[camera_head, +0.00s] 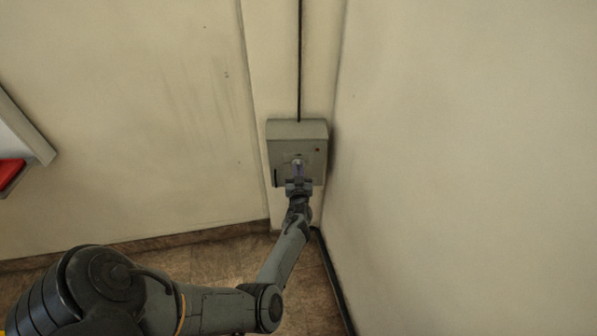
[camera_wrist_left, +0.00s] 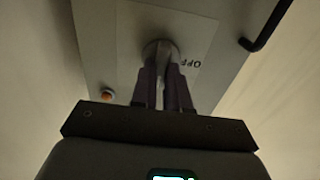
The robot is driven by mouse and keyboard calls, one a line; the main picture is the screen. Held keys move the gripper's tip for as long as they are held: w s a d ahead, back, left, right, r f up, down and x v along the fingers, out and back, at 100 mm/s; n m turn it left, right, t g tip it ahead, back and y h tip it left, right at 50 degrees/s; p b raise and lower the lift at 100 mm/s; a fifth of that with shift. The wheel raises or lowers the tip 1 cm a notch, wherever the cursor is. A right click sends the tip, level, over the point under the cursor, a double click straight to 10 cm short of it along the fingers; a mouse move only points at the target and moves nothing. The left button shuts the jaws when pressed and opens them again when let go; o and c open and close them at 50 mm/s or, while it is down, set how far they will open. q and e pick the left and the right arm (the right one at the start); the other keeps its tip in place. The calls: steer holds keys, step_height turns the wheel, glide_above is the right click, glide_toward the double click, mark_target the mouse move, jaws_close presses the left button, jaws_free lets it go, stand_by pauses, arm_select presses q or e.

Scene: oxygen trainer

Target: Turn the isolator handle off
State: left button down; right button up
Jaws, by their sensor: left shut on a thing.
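The isolator box (camera_head: 297,133) is a grey box on the wall pillar in the corner, with a small red light on its front. In the left wrist view its front panel (camera_wrist_left: 130,30) fills the upper middle, with an "OFF" label (camera_wrist_left: 190,63) to the right of the handle. The isolator handle (camera_wrist_left: 160,50) is a light grey knob at the panel's middle. My left gripper (camera_head: 297,168) reaches the box front, and in the left wrist view its two dark fingers (camera_wrist_left: 164,75) are shut on the handle. The fingers hide part of the handle. My right gripper is not in view.
A black cable (camera_head: 299,60) runs down the wall into the box top. A wall (camera_head: 450,150) stands close on the right. An orange-red lamp (camera_wrist_left: 107,95) and a black hooked bar (camera_wrist_left: 266,28) are on the box. A red item (camera_head: 10,171) is at far left.

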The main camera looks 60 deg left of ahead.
arm_select(q)
steer(key=shift+n, duration=0.4)
steer(key=n, duration=0.2)
steer(key=shift+s+f+n+b, duration=0.1)
steer(key=shift+n+b, duration=0.2)
steer(key=shift+b, duration=0.1)
steer(key=shift+s+a+f+n+b, duration=0.1)
steer(key=shift+n+b, duration=0.65)
steer(key=shift+n, duration=2.9)
steer(key=shift+s+f+n+b, duration=0.1)
steer(key=shift+n+b, duration=0.65)
steer(key=shift+n, duration=2.9)
steer(key=c, duration=1.1)
jaws_free()
